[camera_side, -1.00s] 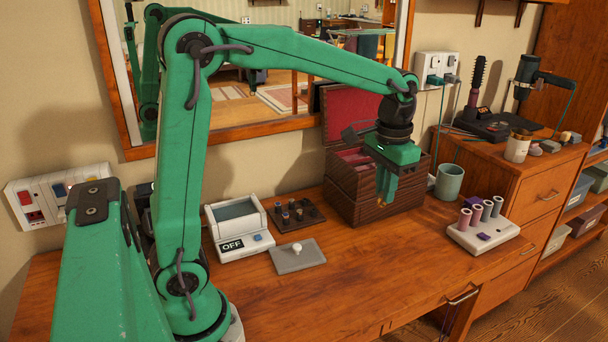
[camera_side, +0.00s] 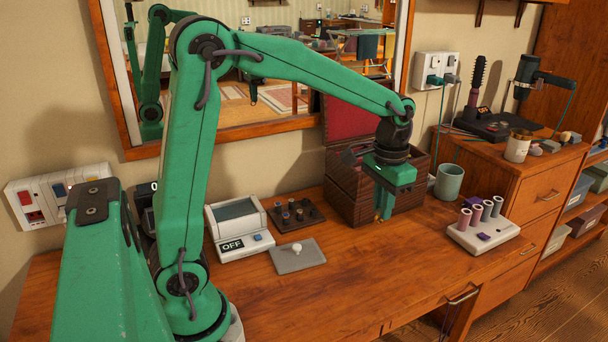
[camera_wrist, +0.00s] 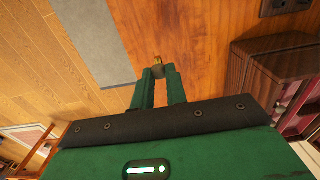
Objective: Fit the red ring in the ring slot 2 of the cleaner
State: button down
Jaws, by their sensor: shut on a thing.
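My gripper (camera_side: 382,212) points down in front of the dark wooden box in the side view, its tips just above the table or close to it. In the wrist view its two green fingers (camera_wrist: 158,71) are shut on a small gold-coloured ring (camera_wrist: 157,60). Only a bit of the ring shows past the tips, and I cannot make out any red on it. The white cleaner (camera_side: 237,233) with a grey open basin and an OFF display stands to the left, apart from my gripper. Its slots are too small to tell.
A dark tray (camera_side: 310,215) with several small pegs and a grey plate (camera_side: 290,262) with a white knob lie right of the cleaner. The open wooden box (camera_side: 347,196) is close behind my gripper. A cup (camera_side: 449,182) and a roller stand (camera_side: 483,240) are to the right. The front table is clear.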

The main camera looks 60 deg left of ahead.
jog(key=s+a+f, duration=0.2)
jog(key=s+a, duration=0.1)
jog(key=a, duration=0.6)
jog(key=s+a+f, duration=0.2)
jog(key=s+a, duration=0.1)
jog(key=a, duration=0.7)
jog(key=s+a+f, duration=0.2)
jog(key=s+a, duration=1)
jog(key=s, duration=0.2)
jog(key=shift+s+a+f, duration=0.25)
jog(key=shift+s+f, duration=0.15)
jog(key=shift+f, duration=0.1)
jog(key=shift+f, duration=2.45)
jog(key=shift+f, duration=1.1)
dwell(0.7)
